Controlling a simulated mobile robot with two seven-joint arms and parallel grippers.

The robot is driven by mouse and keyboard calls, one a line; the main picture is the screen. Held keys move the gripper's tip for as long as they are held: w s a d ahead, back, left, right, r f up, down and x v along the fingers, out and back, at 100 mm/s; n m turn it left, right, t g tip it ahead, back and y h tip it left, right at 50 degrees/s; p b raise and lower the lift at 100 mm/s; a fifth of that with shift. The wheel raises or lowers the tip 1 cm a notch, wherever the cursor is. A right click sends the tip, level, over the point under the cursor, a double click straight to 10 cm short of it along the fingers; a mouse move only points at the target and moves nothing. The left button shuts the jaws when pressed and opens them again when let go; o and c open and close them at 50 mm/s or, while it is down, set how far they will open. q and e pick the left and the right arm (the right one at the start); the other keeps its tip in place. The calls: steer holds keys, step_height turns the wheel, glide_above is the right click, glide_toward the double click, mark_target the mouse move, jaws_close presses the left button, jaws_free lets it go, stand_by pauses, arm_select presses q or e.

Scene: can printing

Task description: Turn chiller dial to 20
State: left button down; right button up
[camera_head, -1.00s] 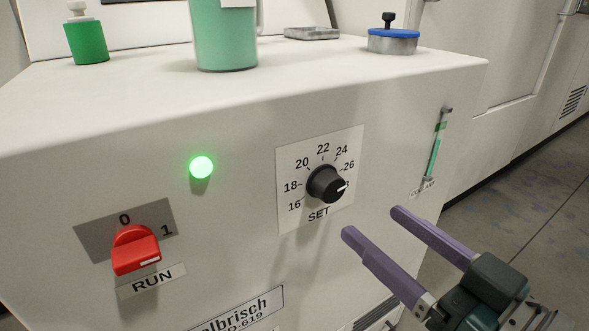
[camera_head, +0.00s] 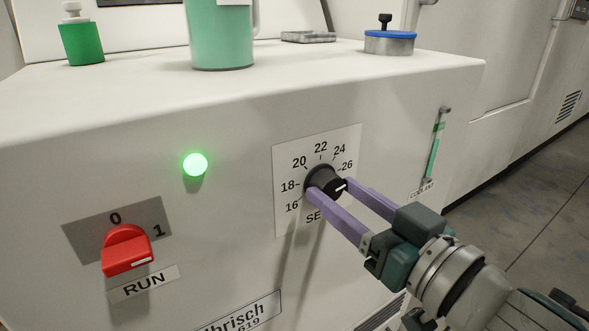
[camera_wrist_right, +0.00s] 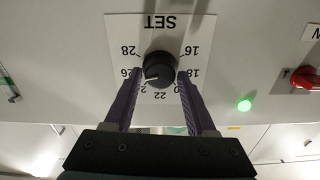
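The chiller dial (camera_head: 324,182) is a round black knob on a white scale plate (camera_head: 287,165) on the cabinet front. It also shows upside down in the right wrist view (camera_wrist_right: 160,69). Its white mark lies on the right side in the head view, around 26 to 28. My right gripper (camera_head: 331,188) is open, with one purple finger on each side of the knob. In the right wrist view the fingers (camera_wrist_right: 159,74) show a small gap to the knob on both sides. The 28 is hidden behind a finger in the head view. My left gripper is out of view.
A red RUN switch (camera_head: 127,251) and a lit green lamp (camera_head: 195,164) are left of the dial. A coolant gauge (camera_head: 435,150) is to the right. A green jug (camera_head: 221,35), a green bottle (camera_head: 82,42) and a blue-rimmed tin (camera_head: 389,42) stand on top.

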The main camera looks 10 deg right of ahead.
jaws_close()
stand_by(0.4)
